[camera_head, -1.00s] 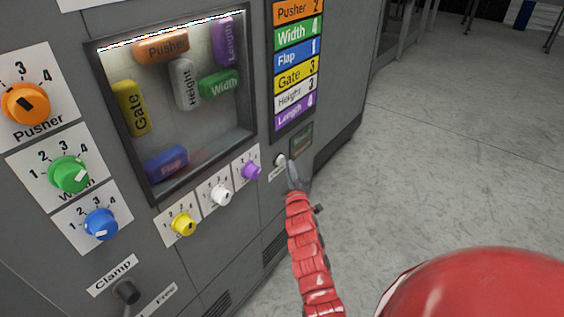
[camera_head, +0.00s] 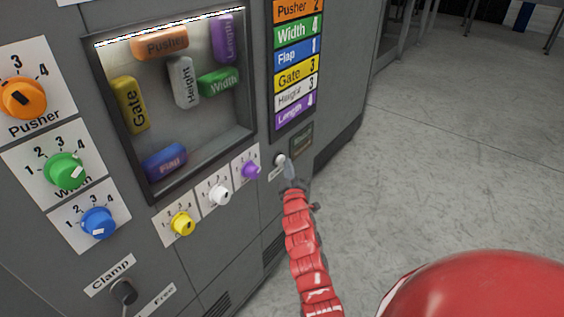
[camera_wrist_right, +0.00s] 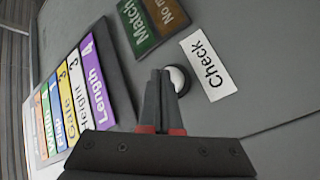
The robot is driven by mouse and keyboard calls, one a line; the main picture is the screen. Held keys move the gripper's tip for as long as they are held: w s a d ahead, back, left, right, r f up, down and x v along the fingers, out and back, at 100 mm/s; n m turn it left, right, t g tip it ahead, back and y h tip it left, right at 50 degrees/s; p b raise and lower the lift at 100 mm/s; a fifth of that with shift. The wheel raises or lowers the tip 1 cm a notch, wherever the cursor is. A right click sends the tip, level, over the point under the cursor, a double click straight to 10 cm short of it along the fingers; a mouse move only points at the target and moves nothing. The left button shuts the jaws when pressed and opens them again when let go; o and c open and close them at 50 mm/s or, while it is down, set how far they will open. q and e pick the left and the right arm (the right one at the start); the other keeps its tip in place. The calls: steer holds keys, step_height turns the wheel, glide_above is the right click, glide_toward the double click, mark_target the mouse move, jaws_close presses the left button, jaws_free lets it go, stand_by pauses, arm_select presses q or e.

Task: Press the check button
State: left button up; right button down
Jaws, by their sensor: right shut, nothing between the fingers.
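The check button is a round white button (camera_wrist_right: 177,78) in a dark ring, beside the white "Check" label (camera_wrist_right: 208,65) in the right wrist view. In the head view the button (camera_head: 280,160) is on the grey panel below the small display. My right gripper (camera_wrist_right: 160,76) is shut and empty, with its fingertips at the button's edge, partly covering it in the wrist view. Whether they touch it I cannot tell. In the head view the right gripper (camera_head: 289,168) is just right of the button. My left gripper is not in view.
Purple (camera_head: 251,170), white (camera_head: 219,194) and yellow (camera_head: 183,223) knobs are to the left, below the window. Open floor (camera_head: 450,150) is at the right.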

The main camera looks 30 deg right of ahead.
steer(key=shift+w+a+b, duration=0.15)
steer(key=shift+w+b, duration=0.25)
steer(key=shift+b, duration=0.05)
stand_by(0.4)
stand_by(0.3)
steer(key=shift+s+d+p, duration=0.3)
steer(key=shift+s+p, duration=0.25)
steer(key=shift+s, duration=0.3)
steer(key=s+p, duration=0.1)
steer(key=s+d, duration=0.1)
steer(key=s, duration=0.1)
steer(key=s+d+p, duration=0.1)
steer(key=shift+s+p, duration=0.3)
